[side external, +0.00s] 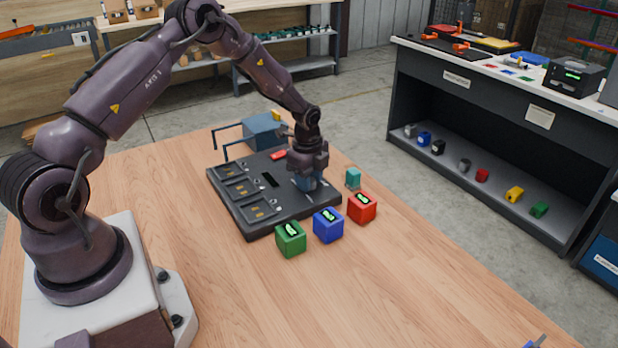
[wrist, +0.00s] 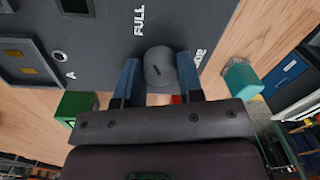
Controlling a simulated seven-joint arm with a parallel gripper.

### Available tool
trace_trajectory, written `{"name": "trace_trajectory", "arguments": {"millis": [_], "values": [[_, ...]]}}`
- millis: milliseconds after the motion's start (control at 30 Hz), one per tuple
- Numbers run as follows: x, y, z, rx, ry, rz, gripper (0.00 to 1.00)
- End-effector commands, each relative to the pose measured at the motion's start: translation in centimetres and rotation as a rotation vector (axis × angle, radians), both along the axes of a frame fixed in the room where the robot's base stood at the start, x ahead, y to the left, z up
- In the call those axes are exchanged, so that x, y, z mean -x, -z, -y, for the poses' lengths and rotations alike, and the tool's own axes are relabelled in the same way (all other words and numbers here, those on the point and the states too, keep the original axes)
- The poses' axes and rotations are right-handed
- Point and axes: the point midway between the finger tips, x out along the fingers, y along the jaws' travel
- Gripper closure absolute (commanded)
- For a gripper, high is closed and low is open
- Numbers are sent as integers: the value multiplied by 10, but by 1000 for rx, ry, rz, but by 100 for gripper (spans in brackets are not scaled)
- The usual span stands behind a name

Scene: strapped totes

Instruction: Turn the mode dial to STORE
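The mode dial (wrist: 160,66) is a round grey knob with a short dark mark, on the dark panel (wrist: 105,40). In the wrist view the word FULL is printed above and left of it; a second word to its right is partly covered and unreadable. My gripper (wrist: 160,78) has its two blue fingers on opposite sides of the knob, with no clear gap, so it looks shut on it. In the side view my gripper (side external: 307,183) points down at the panel's right part and hides the dial. I cannot make out STORE.
A green cube (side external: 291,239), a blue cube (side external: 328,225) and a red cube (side external: 361,207) stand along the panel's front edge. A small teal block (side external: 353,178) is right of the panel. A blue-grey box (side external: 264,132) is behind. The table's front is clear.

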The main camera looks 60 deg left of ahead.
Motion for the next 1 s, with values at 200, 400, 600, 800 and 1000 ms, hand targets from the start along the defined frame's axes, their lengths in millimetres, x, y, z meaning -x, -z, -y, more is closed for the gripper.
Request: {"name": "trace_trajectory", "arguments": {"millis": [200, 400, 600, 800, 1000], "values": [[0, -1, 0, 0, -20, 1, 89], [0, -1, 0, -1, -100, 1, 89], [0, -1, 0, -2, -253, 2, 89], [-1, -1, 0, -1, -443, 2, 89], [-1, -1, 0, -2, -633, 1, 89]]}}
